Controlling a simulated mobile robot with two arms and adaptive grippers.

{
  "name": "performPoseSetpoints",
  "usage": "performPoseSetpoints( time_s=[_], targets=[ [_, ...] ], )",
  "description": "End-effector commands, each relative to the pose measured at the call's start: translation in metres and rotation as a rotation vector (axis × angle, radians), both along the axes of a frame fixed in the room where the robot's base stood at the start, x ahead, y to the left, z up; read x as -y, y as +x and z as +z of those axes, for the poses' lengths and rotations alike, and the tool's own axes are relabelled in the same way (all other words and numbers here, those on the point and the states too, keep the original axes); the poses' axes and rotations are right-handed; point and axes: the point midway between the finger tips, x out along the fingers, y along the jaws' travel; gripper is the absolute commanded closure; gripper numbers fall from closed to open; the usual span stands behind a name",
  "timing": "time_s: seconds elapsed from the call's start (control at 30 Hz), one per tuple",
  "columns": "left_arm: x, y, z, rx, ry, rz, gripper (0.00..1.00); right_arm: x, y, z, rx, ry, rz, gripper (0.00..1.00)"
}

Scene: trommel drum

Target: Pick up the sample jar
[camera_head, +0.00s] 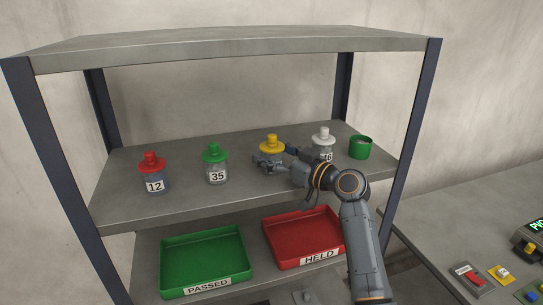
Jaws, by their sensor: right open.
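Several jars stand on the middle shelf. One has a red lid and label 12 (152,175), one a green lid and label 35 (216,165), one a yellow lid (272,142), and one a white lid and a partly hidden label ending in 6 (323,139). My right gripper (268,162) is open at the yellow-lidded jar, with its fingers level with the jar's body below the lid. The fingers hide most of that body, and I cannot tell if they touch it. My left gripper is not in view.
A green cup (360,148) stands at the shelf's right end. Below are a green PASSED tray (203,243) and a red HELD tray (283,226). A top board (230,41) and dark posts (408,150) frame the shelf. A control panel (450,225) is at right.

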Motion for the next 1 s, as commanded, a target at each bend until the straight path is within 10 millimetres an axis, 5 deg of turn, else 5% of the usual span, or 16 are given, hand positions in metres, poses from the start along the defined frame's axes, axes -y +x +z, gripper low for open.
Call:
performPoseSetpoints(
  time_s=[0.23, 0.53, 1.0],
  targets=[
    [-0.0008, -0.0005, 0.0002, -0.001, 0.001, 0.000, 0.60, -0.0013, 0.0014, -0.0005, 0.001, 0.000, -0.001, 0.26],
    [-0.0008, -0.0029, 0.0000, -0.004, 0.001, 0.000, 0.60, -0.0011, 0.0012, -0.0005, 0.001, -0.001, -0.001, 0.85],
    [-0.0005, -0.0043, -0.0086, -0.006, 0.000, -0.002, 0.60, -0.0005, 0.0015, 0.0071, 0.004, -0.001, -0.001, 0.86]
  ],
)
